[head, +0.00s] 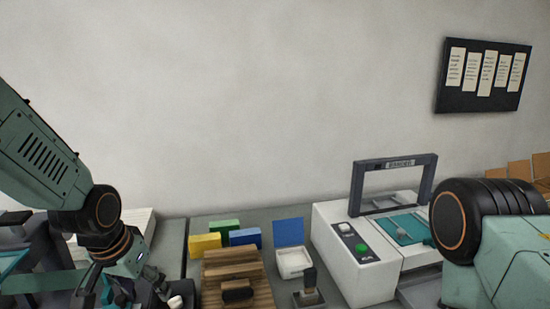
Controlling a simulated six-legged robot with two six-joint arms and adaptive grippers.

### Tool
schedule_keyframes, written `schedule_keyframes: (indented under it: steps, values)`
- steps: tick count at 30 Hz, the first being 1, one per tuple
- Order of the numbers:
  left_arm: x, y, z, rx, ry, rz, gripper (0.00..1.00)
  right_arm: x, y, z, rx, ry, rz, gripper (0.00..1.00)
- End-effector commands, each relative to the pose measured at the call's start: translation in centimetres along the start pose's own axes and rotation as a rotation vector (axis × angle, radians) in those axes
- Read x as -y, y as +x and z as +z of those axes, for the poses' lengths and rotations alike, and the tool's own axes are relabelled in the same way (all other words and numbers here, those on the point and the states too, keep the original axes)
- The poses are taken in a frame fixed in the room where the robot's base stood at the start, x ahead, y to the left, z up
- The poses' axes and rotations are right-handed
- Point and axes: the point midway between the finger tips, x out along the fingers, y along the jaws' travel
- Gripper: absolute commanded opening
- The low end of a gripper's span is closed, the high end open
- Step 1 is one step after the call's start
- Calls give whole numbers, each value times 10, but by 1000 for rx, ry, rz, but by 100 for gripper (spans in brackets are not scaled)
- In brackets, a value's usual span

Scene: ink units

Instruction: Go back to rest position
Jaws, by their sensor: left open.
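My left arm comes in from the left, and its gripper (133,291) points down at the lower left, near the table's front. The gripper is open; its fingertips are partly cut off by the bottom edge of the picture. I cannot make out anything held in it. My right arm shows only as a thick link and a black joint at the lower right. The right gripper is out of the picture.
A wooden block stand (255,270), green, yellow and blue blocks (225,227), an open white box with a blue lid (289,232) and a stamp-like tool (308,284) stand mid-table. A white machine with a dark frame (342,262) stands right of them. A noticeboard (452,95) hangs on the wall.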

Motion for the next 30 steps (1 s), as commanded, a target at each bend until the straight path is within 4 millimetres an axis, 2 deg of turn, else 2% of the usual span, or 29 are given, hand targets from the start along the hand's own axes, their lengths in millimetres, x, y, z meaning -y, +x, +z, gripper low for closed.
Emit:
schedule_keyframes:
  steps: [4, 8, 12, 14, 18, 21, 24, 27, 30]
  values:
    - [-9, 42, 14, -81, -52, 7, 66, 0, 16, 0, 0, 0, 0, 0]
    - [-20, 101, 53, -122, -110, 10, 66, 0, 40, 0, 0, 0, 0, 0]
    - [-29, 168, 118, -116, -169, -4, 66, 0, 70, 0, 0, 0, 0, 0]
    - [-32, 192, 149, -98, -188, -13, 66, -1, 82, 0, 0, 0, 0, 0]
    - [-41, 238, 228, -22, -214, -32, 66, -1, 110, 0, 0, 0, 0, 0]
    - [-48, 264, 285, 63, -220, -41, 66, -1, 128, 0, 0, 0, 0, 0]
    - [-56, 281, 337, 162, -216, -41, 66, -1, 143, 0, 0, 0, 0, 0]
    - [-62, 294, 376, 241, -210, -37, 66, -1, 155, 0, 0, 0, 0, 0]
    - [-65, 301, 397, 283, -207, -35, 66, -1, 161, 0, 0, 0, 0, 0]
